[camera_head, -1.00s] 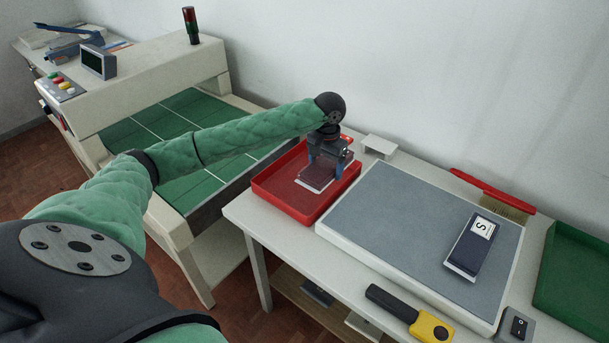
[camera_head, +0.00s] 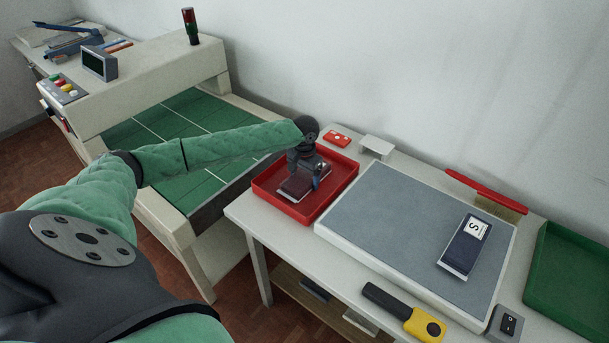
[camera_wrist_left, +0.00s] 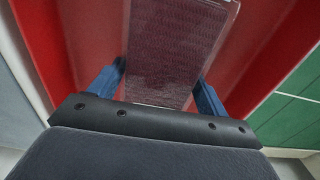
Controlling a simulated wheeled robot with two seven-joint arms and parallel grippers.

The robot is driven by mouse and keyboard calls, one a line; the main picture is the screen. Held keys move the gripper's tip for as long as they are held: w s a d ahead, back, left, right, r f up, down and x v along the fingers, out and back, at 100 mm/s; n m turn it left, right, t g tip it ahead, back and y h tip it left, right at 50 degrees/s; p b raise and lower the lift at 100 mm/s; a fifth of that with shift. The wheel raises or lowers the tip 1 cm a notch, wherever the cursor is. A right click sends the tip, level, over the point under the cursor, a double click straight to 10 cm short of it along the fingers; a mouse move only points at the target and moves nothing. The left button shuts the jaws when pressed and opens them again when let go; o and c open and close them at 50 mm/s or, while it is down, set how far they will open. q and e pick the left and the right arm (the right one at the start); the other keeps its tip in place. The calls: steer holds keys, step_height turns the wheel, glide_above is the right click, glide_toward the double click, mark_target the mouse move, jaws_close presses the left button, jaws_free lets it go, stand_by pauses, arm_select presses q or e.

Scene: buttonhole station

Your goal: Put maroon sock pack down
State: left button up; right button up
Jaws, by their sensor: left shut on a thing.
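The maroon sock pack (camera_head: 293,190) is in a clear wrapper, inside the red tray (camera_head: 262,190) at the table's left end. My left gripper (camera_head: 305,181) is shut on it, with a blue finger at each side. In the left wrist view the pack (camera_wrist_left: 178,45) runs between the fingers, over the red tray floor (camera_wrist_left: 80,40). I cannot tell whether its underside touches that floor. The gripper hides part of the pack. My right gripper is out of view.
A navy sock pack (camera_head: 466,245) with a white label lies on the grey mat (camera_head: 400,220). A green tray (camera_head: 575,275) is at the far right. A red-handled brush (camera_head: 487,192), a yellow-and-black tool (camera_head: 405,313) and a red card (camera_head: 337,138) lie around the mat and tray.

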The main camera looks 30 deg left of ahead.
mark_target(305, 175)
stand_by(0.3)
arm_select(q)
steer(key=o, duration=0.7)
steer(key=shift+f, duration=0.1)
steer(key=o, duration=0.4)
steer(key=shift+c, duration=0.2)
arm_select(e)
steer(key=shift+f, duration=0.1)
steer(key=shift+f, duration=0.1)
arm_select(q)
steer(key=shift+r, duration=0.25)
step_height(305, 175, up, 10)
steer(key=b, duration=0.3)
steer(key=shift+r, duration=0.15)
steer(key=shift+r+b, duration=0.35)
steer(key=shift+r, duration=0.4)
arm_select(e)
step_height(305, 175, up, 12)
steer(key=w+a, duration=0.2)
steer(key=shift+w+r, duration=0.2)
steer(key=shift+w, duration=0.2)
